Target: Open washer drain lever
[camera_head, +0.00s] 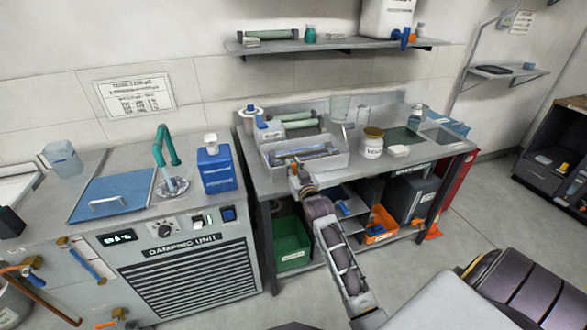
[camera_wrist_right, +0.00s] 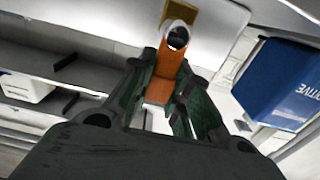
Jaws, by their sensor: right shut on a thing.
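An orange lever (camera_wrist_right: 163,80) shows in the right wrist view, with a round metal end with a dark centre and a brass-coloured part above it. My right gripper (camera_wrist_right: 166,90) has its two fingers on either side of the lever, shut on it. In the head view my right gripper (camera_head: 296,172) is at the front edge of the grey washer bench (camera_head: 262,183), just below the white tray. The gripper and arm largely hide the lever there. How far the lever is turned cannot be told. My left gripper is not in view.
The bench carries a white tray (camera_head: 335,162), a labelled jar (camera_head: 371,143) and bottles. A green bin (camera_head: 291,246) and an orange bin (camera_head: 381,233) sit below. The damping unit (camera_head: 188,285) with a blue bottle (camera_head: 216,168) stands to the left. Open floor lies at right.

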